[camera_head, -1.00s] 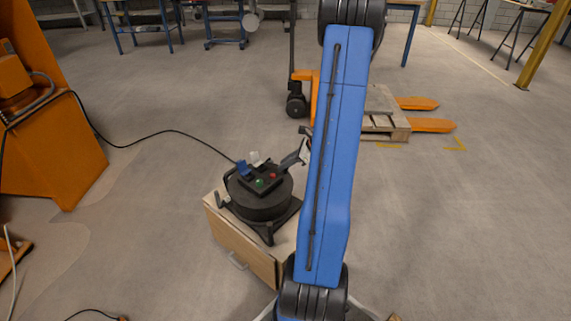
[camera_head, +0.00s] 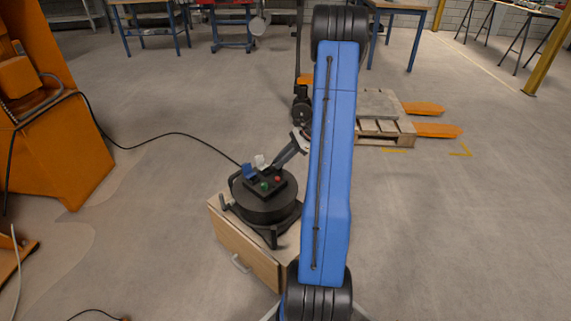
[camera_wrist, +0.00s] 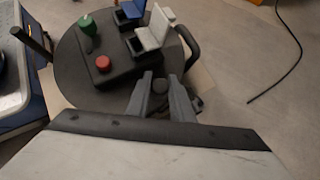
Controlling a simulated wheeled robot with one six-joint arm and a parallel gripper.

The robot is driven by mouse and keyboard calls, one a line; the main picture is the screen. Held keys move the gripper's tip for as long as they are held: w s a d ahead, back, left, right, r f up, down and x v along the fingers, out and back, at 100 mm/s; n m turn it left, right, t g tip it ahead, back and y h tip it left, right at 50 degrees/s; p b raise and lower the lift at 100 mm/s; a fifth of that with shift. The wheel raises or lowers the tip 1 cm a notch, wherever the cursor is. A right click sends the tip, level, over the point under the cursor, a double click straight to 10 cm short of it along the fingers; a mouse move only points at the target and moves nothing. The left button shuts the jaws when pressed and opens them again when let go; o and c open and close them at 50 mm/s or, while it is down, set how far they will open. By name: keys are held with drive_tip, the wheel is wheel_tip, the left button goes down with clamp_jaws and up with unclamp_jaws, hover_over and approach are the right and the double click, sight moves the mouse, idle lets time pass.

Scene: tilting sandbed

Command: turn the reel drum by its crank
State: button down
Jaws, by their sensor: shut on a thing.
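The reel drum (camera_head: 268,208) is a black round drum on a dark stand, on top of a wooden cabinet. A black box with a green button, a red button and blue and white flap sockets sits on it. In the wrist view the drum (camera_wrist: 75,75) fills the upper left. My gripper (camera_wrist: 160,82) is shut on the dark rounded crank knob (camera_wrist: 160,86), which shows between its two grey fingers beside the box. In the head view my gripper (camera_head: 281,160) reaches down to the drum's far right side; the knob cannot be made out there.
The wooden cabinet (camera_head: 240,247) stands under the reel. A black cable (camera_head: 170,135) runs from the reel to an orange machine (camera_head: 55,140) at left. A pallet (camera_head: 385,130) on an orange pallet truck stands behind at right. The floor at right is clear.

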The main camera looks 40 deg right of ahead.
sight(273, 168)
drive_tip(key=shift+w+a+n+g+y, duration=0.2)
drive_tip(key=shift+w+a+n+g, duration=0.15)
drive_tip(key=shift+w+n+g, duration=0.35)
drive_tip(key=shift+w+a+n+g+y, duration=0.2)
drive_tip(key=shift+w+a+n+g, duration=0.15)
drive_tip(key=shift+w+n, duration=0.55)
drive_tip(key=c, duration=1.6)
unclamp_jaws()
drive_tip(key=shift+o, duration=0.2)
drive_tip(key=v, duration=1.7)
drive_tip(key=shift+d, duration=0.25)
drive_tip(key=shift+w+r, duration=0.1)
drive_tip(key=shift+a, duration=0.1)
